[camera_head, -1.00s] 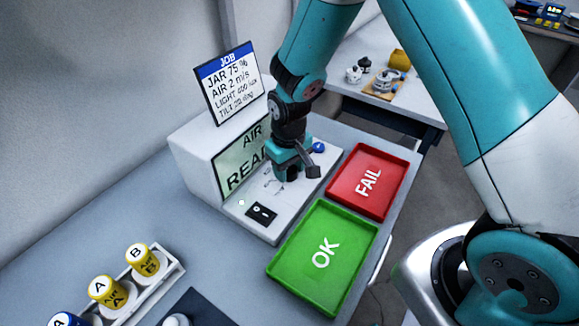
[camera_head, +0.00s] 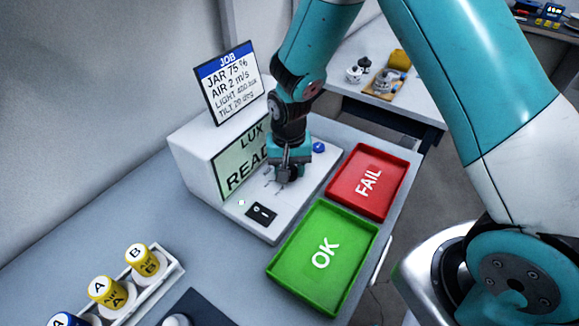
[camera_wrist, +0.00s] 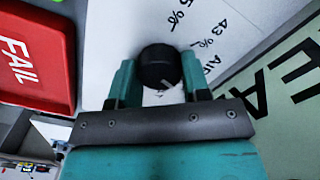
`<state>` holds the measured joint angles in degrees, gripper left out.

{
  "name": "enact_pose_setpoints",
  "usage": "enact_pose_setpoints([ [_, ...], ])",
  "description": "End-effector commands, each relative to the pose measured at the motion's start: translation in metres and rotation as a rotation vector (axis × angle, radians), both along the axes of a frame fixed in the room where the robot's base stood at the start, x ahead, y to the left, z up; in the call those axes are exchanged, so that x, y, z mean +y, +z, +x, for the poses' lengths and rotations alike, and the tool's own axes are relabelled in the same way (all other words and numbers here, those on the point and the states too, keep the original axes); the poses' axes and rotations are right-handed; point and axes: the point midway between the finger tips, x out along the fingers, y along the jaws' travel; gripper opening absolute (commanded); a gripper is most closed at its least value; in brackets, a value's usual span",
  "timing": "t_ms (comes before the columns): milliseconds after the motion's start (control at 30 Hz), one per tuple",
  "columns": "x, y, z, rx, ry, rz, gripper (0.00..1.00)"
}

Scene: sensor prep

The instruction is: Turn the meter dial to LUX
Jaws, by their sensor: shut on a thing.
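My gripper (camera_head: 286,174) points down over the meter's sloping front panel (camera_head: 237,205). In the wrist view my gripper (camera_wrist: 158,80) is shut on the round black dial (camera_wrist: 160,66), one finger on each side of it. A pale pointer line shows on the dial. Printed labels, one starting AI and others with % signs, lie near it; some are cut off or hidden.
A green OK tray (camera_head: 283,268) and a red FAIL tray (camera_head: 398,190) lie right of the meter. A JOB card (camera_head: 228,84) stands on top of it. A black switch (camera_head: 261,213) and a blue knob (camera_head: 319,147) sit on the panel. Labelled jars (camera_head: 104,292) stand in a rack at lower left.

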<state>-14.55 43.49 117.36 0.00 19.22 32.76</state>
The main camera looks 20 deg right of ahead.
Motion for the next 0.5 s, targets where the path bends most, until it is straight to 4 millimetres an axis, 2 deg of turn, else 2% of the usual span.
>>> enact_pose_setpoints([
  [433, 0.0000, 0.0012, 0.0018, -0.006, -0.011, 0.000, 0.20],
  [467, 0.0000, 0.0012, 0.0019, -0.006, -0.011, 0.000, 0.48],
  [500, 0.0000, 0.0012, 0.0018, -0.005, -0.011, 0.000, 0.57],
])
